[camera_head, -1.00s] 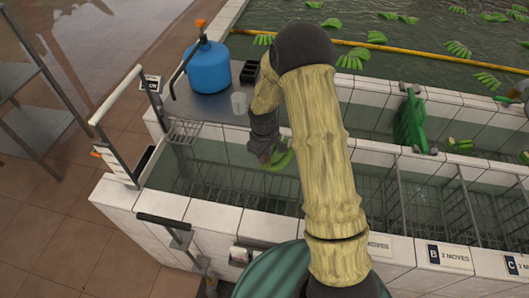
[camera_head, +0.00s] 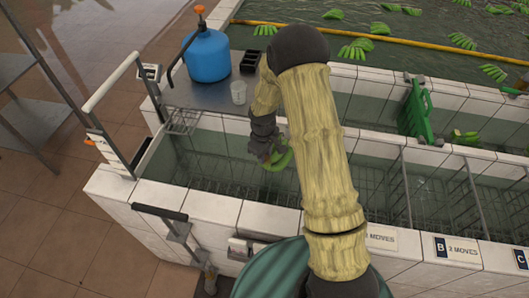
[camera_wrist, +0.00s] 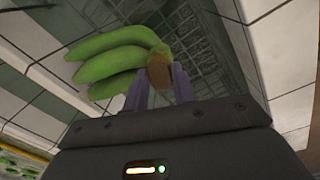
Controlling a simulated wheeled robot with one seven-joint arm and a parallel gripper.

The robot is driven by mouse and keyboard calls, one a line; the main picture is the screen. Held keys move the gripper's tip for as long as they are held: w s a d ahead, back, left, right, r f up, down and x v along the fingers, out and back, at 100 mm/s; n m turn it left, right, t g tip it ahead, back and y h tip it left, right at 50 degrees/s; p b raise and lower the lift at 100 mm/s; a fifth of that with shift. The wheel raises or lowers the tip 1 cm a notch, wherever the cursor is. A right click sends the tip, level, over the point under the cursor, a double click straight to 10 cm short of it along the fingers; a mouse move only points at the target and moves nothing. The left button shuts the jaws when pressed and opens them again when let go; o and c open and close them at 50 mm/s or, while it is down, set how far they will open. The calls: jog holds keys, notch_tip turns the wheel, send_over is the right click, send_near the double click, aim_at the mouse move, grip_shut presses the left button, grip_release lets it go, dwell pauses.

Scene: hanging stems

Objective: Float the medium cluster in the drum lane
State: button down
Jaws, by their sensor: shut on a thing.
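A green banana cluster (camera_wrist: 118,58) hangs from my gripper (camera_wrist: 160,88) in the wrist view. The purple-grey fingers are shut on its brown crown, and its several fingers point left. In the head view my gripper (camera_head: 266,152) is over the front water trough, and part of the cluster (camera_head: 279,161) shows beside it. My arm hides some of the trough to the right. The lane with wire racks (camera_head: 225,185) lies below the cluster. I cannot tell from these views whether the cluster touches the water. Lane signs include B (camera_head: 456,251), marked 2 moves.
A blue tank (camera_head: 207,60), a clear cup (camera_head: 238,93) and a black tray (camera_head: 250,62) stand on the metal shelf. Loose clusters (camera_head: 356,48) float in the back pool behind a yellow boom.

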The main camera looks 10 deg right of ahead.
notch_tip(320, 180, down, 19)
jog(key=b, duration=1.3)
dwell(0.3)
jog(key=shift+f+b, duration=0.6)
jog(key=shift+f, duration=0.45)
dwell(0.8)
jog(key=c, duration=1.1)
grip_release()
jog(key=shift+s, duration=0.1)
jog(key=shift+o, duration=0.2)
jog(key=r, duration=0.5)
jog(key=r+b, duration=0.1)
jog(key=r, duration=1.1)
jog(key=shift+s+a+r+b, duration=0.2)
jog(key=shift+a+b, duration=0.1)
notch_tip(320, 180, up, 18)
jog(key=p, duration=1.4)
jog(key=shift+f+p, duration=0.25)
jog(key=shift+p, duration=0.05)
